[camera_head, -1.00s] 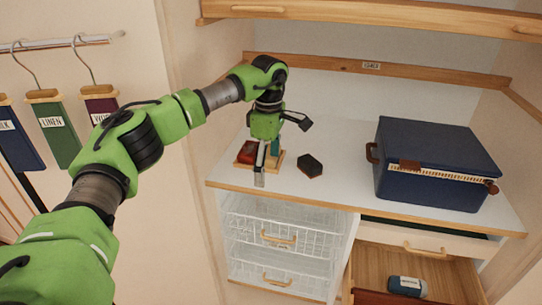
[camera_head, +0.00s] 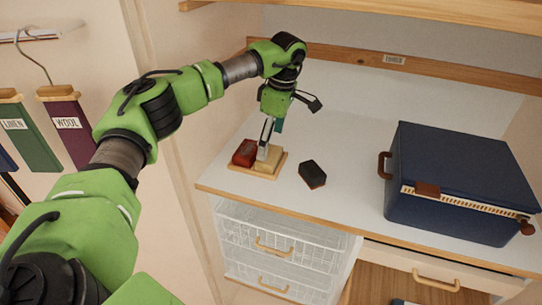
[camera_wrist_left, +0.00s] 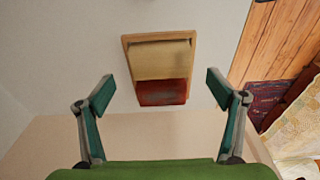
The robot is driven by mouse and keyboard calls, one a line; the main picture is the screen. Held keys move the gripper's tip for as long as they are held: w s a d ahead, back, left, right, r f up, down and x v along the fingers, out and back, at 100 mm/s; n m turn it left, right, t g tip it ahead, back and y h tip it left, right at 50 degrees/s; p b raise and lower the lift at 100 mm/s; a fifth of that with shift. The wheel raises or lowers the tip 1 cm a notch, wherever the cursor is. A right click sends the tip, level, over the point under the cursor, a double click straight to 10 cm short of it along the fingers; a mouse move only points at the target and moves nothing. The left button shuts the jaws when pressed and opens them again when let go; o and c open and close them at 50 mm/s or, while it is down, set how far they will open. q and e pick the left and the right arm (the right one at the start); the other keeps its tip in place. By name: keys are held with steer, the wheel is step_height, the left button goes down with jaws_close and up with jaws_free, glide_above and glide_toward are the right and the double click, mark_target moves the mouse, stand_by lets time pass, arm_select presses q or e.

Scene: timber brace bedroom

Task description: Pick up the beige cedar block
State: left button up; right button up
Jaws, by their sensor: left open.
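The beige cedar block (camera_head: 269,158) sits on a small wooden tray (camera_head: 238,169) on the white shelf, right beside a red block (camera_head: 244,152). In the left wrist view the beige block (camera_wrist_left: 160,60) lies ahead of the fingers, with the red block (camera_wrist_left: 162,93) on its near side. My left gripper (camera_head: 269,144) is open and empty. In the head view its fingers overlap the beige block's upper part; I cannot tell the exact gap. In the wrist view the fingertips (camera_wrist_left: 159,87) are spread wider than the tray. My right gripper is not in view.
A dark hexagonal block (camera_head: 312,174) lies right of the tray. A blue case (camera_head: 455,170) fills the shelf's right side. Wire baskets (camera_head: 270,235) are below, a wooden rail (camera_head: 430,72) runs behind, and hanging tags (camera_head: 68,130) are at left. The shelf's middle is clear.

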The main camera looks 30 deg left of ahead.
mark_target(269, 154)
arm_select(q)
steer(key=shift+s+f+p, duration=0.25)
steer(key=shift+f+p, duration=0.55)
steer(key=shift+f, duration=0.25)
steer(key=shift+w+a+f, duration=0.1)
steer(key=shift+w+f, duration=0.05)
steer(key=shift+f, duration=0.45)
steer(key=shift+w+f, duration=0.1)
steer(key=shift+f, duration=0.65)
steer(key=shift+s+r, duration=0.1)
steer(key=c, duration=1.2)
steer(key=shift+c, duration=0.2)
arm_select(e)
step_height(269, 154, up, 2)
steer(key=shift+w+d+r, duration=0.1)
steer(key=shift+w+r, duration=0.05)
arm_select(q)
steer(key=shift+r, duration=0.1)
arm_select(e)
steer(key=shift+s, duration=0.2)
